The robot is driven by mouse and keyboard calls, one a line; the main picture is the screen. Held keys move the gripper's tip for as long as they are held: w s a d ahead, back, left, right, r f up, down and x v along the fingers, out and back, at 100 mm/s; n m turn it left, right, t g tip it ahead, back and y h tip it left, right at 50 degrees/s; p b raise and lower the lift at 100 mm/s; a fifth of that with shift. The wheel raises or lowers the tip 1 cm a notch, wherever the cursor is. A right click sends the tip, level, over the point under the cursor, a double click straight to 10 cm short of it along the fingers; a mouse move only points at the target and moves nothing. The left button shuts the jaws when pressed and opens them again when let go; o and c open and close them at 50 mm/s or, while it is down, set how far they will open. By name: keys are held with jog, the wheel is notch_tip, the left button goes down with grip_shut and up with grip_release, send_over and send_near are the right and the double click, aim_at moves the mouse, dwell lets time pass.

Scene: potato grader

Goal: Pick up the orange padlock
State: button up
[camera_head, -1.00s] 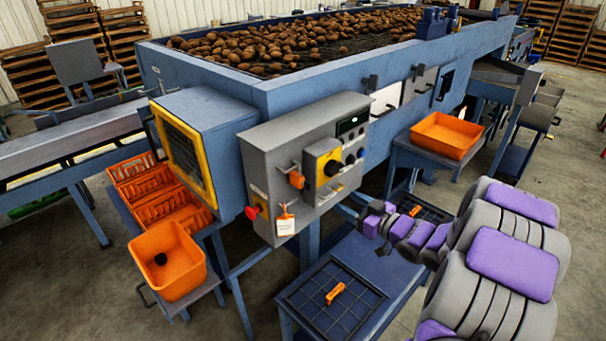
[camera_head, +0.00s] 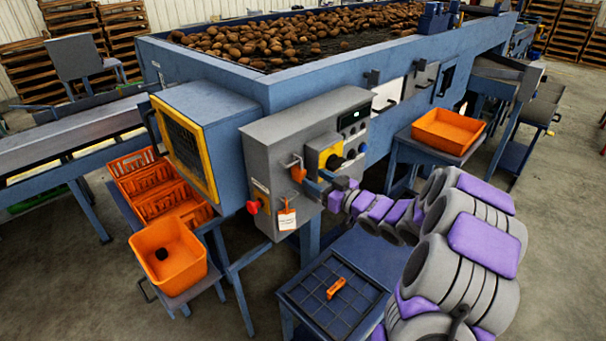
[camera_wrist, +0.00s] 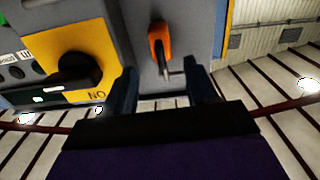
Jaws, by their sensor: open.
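The orange padlock (camera_head: 298,172) hangs on a hasp on the front of the grey control box (camera_head: 290,140). In the wrist view the padlock (camera_wrist: 159,42) shows ahead of my gripper, between the lines of its two fingers and above the tips. My gripper (camera_head: 318,187) is just to the right of and below the padlock in the head view. In the wrist view my gripper (camera_wrist: 166,88) is open with nothing between its fingers. A metal pin or shackle part shows just below the padlock. I cannot tell the exact gap in depth.
A yellow panel with a black rotary switch (camera_wrist: 75,75) is left of my gripper in the wrist view. A white tag (camera_head: 287,219) and red button (camera_head: 252,207) are on the box. An orange tool (camera_head: 336,288) lies on the gridded tray (camera_head: 300,298) below.

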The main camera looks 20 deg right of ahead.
aim_at(301, 172)
jog(key=x, duration=0.4)
jog(key=shift+w+a, duration=0.1)
jog(key=shift+w, duration=0.15)
jog(key=shift+w+r, duration=0.1)
jog(key=shift+w, duration=0.1)
jog(key=shift+d+r+b, duration=0.1)
jog(key=shift+d+b, duration=0.2)
jog(key=shift+a+r, duration=0.25)
jog(key=shift+a, duration=0.3)
jog(key=shift+c, duration=0.3)
jog(key=shift+w+d, duration=0.15)
jog(key=shift+d, duration=0.1)
jog(key=c, duration=0.6)
jog(key=shift+a, duration=0.15)
jog(key=c, duration=0.4)
jog(key=shift+w+a, duration=0.15)
jog(key=shift+a, duration=0.2)
grip_shut()
jog(key=shift+a, duration=0.5)
jog(key=shift+d, duration=0.1)
jog(key=shift+d+r, duration=0.15)
jog(key=shift+r, duration=0.05)
